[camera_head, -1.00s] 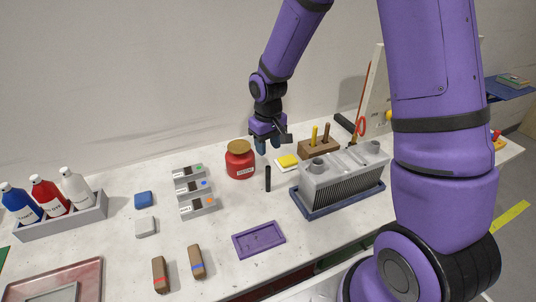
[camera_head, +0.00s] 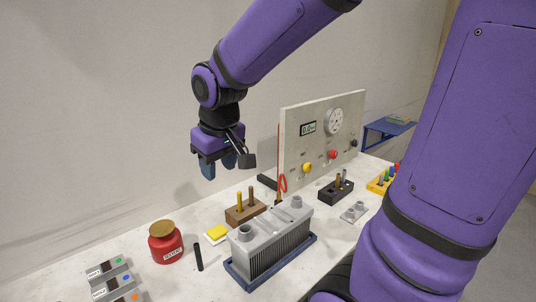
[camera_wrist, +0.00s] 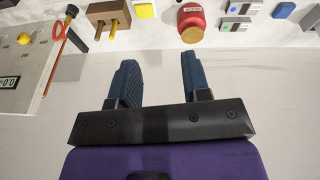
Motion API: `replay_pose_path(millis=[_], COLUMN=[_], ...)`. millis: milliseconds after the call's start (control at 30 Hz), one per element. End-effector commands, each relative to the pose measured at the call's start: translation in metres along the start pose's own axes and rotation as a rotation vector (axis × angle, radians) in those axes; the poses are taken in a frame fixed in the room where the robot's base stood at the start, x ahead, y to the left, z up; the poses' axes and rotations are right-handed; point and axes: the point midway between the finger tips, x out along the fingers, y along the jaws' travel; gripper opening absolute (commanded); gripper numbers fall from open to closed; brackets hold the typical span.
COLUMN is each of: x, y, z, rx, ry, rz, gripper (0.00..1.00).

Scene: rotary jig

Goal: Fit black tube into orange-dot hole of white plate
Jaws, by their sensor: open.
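A slim black tube (camera_head: 198,257) stands upright on the table beside a red jar (camera_head: 166,243) in the head view. I cannot make it out in the wrist view. My gripper (camera_head: 218,167) is high above the table, behind and above the tube and to its right in the picture. In the wrist view its two blue fingers (camera_wrist: 157,62) are apart with nothing between them. I cannot make out a white plate with an orange-dot hole. An orange dot shows on one small grey labelled block (camera_head: 127,298), cut by the lower edge.
A grey finned block (camera_head: 270,247) stands in a blue tray, right of the tube. A wooden holder (camera_head: 244,212), yellow pad (camera_head: 216,233) and black holder (camera_head: 335,192) stand nearby. An upright panel (camera_head: 300,150) with a gauge and knobs stands behind.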

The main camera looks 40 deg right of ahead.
Motion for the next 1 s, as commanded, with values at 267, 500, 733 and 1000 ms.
replay_pose_path(millis=[267, 500, 733, 1000], x=[-0.064, -0.092, -0.099, -0.089], y=[0.005, 0.006, 0.005, 0.006], z=[0.060, 0.105, 0.120, 0.103], rx=[0.058, 0.094, 0.104, 0.095], ry=[0.115, 0.186, 0.209, 0.175], rz=[-0.009, -0.033, -0.043, -0.026], gripper=[0.44, 0.44, 0.48, 0.48])
